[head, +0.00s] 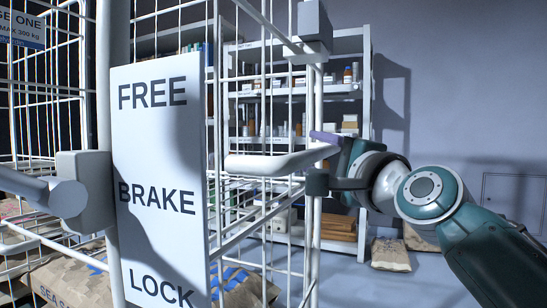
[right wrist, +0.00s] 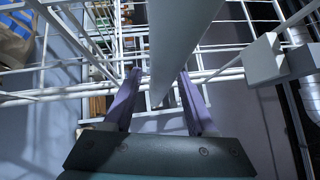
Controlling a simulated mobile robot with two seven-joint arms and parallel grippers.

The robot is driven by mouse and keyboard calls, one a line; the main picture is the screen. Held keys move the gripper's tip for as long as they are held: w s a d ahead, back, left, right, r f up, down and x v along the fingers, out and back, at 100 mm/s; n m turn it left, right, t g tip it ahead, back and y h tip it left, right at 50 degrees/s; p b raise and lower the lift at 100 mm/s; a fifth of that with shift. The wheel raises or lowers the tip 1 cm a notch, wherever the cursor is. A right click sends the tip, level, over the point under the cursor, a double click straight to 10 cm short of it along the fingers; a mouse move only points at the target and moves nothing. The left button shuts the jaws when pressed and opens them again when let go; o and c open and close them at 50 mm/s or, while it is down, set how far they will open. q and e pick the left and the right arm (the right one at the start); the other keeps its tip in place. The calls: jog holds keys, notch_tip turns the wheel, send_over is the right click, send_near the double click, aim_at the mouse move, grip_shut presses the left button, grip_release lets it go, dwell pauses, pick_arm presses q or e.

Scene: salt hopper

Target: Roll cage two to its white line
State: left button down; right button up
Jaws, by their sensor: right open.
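A white wire roll cage with no readable number fills the left and middle of the head view. Its white panel (head: 160,190) reads FREE, BRAKE, LOCK. A grey lever (head: 62,198) on a block sits left of the panel, level with the word BRAKE. A white handle bar (head: 270,162) sticks out right of the panel. My right gripper (head: 325,138) is at the bar's right end. In the right wrist view its purple fingers (right wrist: 158,95) are apart, with the white bar (right wrist: 182,40) running between them. My left gripper and any white line are out of view.
Paper sacks (head: 70,283) lie low in the cage. A stocked shelf rack (head: 365,110) stands behind, with a sack (head: 390,254) on the floor beside it. Some floor shows at lower right.

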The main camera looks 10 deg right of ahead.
jog(key=shift+c, duration=0.4)
grip_shut()
dwell(0.9)
